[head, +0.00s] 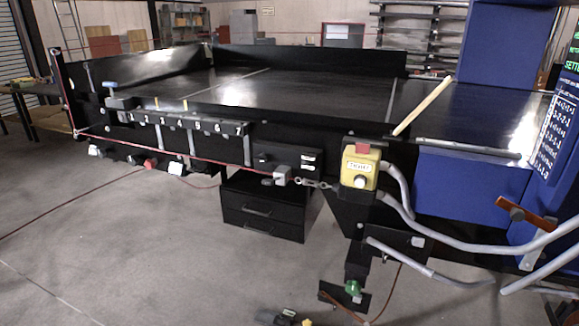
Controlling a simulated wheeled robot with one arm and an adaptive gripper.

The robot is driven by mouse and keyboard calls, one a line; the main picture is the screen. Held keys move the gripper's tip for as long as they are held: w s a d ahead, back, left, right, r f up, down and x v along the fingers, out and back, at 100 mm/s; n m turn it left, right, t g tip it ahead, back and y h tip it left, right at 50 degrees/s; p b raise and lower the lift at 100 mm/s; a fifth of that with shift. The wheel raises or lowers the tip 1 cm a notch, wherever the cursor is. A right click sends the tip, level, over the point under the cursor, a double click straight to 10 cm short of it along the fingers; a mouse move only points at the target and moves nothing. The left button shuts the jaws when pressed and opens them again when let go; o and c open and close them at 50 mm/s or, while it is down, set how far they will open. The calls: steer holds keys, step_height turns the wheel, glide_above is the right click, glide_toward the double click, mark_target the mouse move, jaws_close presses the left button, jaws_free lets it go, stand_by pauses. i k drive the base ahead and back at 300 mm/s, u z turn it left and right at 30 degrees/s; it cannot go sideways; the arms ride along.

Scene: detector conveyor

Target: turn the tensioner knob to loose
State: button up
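No knob in the head view is legibly marked as the tensioner, so I cannot tell for sure which one it is. A small green knob (352,287) sits on a dark bracket low under the conveyor, right of centre. A blue handle (110,85) stands at the conveyor's far left end. A yellow box (360,168) with a red top and a pale round button is on the front side; its label is too small to read. I cannot make out the setting of any knob. My gripper is not recognisable in this view.
The black conveyor bed (245,88) runs across the view to a blue housing (472,185). A red cord runs along its front to a grey block (283,175) and chain. Grey pipes (470,240) stick out at right. Black drawers (262,215) stand below. Floor at front left is mostly clear.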

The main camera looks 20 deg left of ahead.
mark_target(262, 158)
steer(key=u, duration=1.75)
steer(key=k, duration=1.05)
steer(key=z, duration=0.35)
steer(key=i, duration=1.3)
steer(key=u, duration=1.05)
steer(key=i, duration=0.4)
steer(key=u, duration=0.45)
